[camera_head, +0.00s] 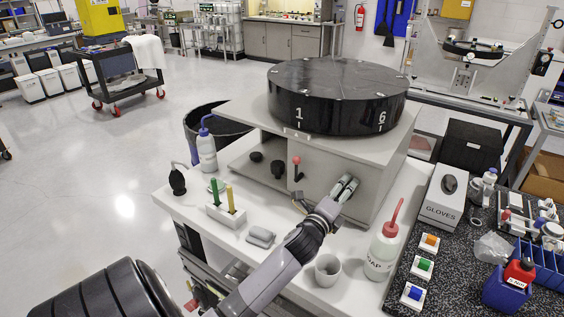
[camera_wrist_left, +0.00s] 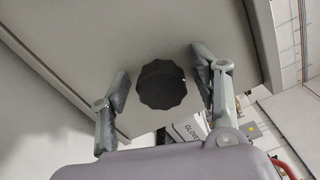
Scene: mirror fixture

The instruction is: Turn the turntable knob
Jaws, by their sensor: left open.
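The turntable (camera_head: 338,92) is a wide black disc with white numbers 1 and 6 on its rim, on top of a pale grey box housing (camera_head: 330,172). My left gripper (camera_head: 346,185) is open in front of the housing's front face. In the left wrist view, a black scalloped knob (camera_wrist_left: 162,85) on a flat grey panel appears between the two spread fingers of my left gripper (camera_wrist_left: 160,82). Neither finger visibly touches it. In the head view I cannot make this knob out behind the gripper. My right gripper is not in view.
Black knobs (camera_head: 277,169) and a red-tipped lever (camera_head: 296,161) sit left of the gripper. On the white table (camera_head: 205,240) stand a red-tipped wash bottle (camera_head: 383,250), a white cup (camera_head: 327,271) and a holder with green and yellow sticks (camera_head: 226,213). A glove box (camera_head: 440,208) is at right.

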